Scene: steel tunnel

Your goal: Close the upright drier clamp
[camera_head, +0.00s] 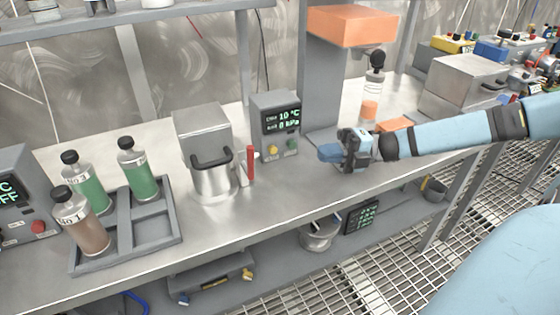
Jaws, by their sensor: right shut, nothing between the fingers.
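The upright drier (203,130) stands on the steel bench, a grey box over a round metal vessel (214,183) with a black handle (211,160). A red clamp lever (250,163) stands upright at the vessel's right side. I cannot tell from here how the clamp's latch sits. My right gripper (330,153) is shut and empty. It is low over the bench, to the right of the red lever and apart from it, pointing left. My left gripper is not in view.
A control box (275,125) with a lit display stands behind and right of the lever. A grey rack (128,250) with bottles is at the left. An orange-topped press (352,27) rises behind my right gripper. The bench between the gripper and lever is clear.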

